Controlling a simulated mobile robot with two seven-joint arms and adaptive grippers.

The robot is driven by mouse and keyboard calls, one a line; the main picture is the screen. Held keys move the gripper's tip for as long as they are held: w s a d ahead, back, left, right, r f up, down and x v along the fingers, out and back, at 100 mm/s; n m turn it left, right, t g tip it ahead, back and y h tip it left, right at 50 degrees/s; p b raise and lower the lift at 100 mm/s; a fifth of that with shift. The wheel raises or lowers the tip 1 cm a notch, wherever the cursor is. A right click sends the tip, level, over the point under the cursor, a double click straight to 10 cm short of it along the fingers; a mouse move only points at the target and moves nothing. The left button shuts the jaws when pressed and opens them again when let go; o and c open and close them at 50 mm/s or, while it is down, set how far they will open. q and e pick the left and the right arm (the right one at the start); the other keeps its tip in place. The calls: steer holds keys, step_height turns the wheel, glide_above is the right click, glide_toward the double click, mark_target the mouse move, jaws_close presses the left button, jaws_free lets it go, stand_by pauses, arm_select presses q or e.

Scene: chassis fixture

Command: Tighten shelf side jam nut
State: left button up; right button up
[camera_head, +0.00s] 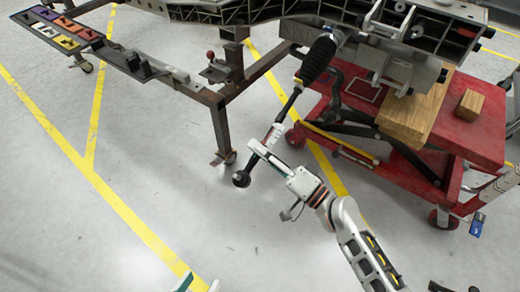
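My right gripper (262,148) is at the middle of the view, its arm coming up from the lower right. It is shut on the shaft of a long wrench-like tool (289,104). The tool is tilted, its black grip (318,60) toward the upper right and its dark round head (241,179) toward the lower left, over the floor. My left gripper (198,285) shows only as two fingertips at the bottom edge, apart, with nothing visible between them. I cannot make out the jam nut on the chassis fixture (400,70).
A red wheeled lift cart (480,135) carrying wooden blocks (416,112) stands at the right under the chassis part. A dark metal frame table (190,88) with a small red-knobbed clamp (215,68) is at upper left. Floor at lower left is clear.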

jaws_close()
arm_select(q)
steer(key=shift+r, duration=0.1)
arm_select(e)
steer(key=shift+r+h+p, duration=0.55)
steer(key=shift+h+p, duration=0.05)
steer(key=shift+p, duration=0.5)
steer(key=shift+f+h, duration=0.3)
steer(key=shift+f, duration=0.2)
arm_select(q)
steer(key=a+m, duration=0.1)
steer(key=a+f+m, duration=0.1)
steer(key=a, duration=0.1)
steer(key=shift+g+y, duration=0.3)
steer(key=shift+y, duration=0.1)
arm_select(e)
steer(key=shift+m, duration=0.3)
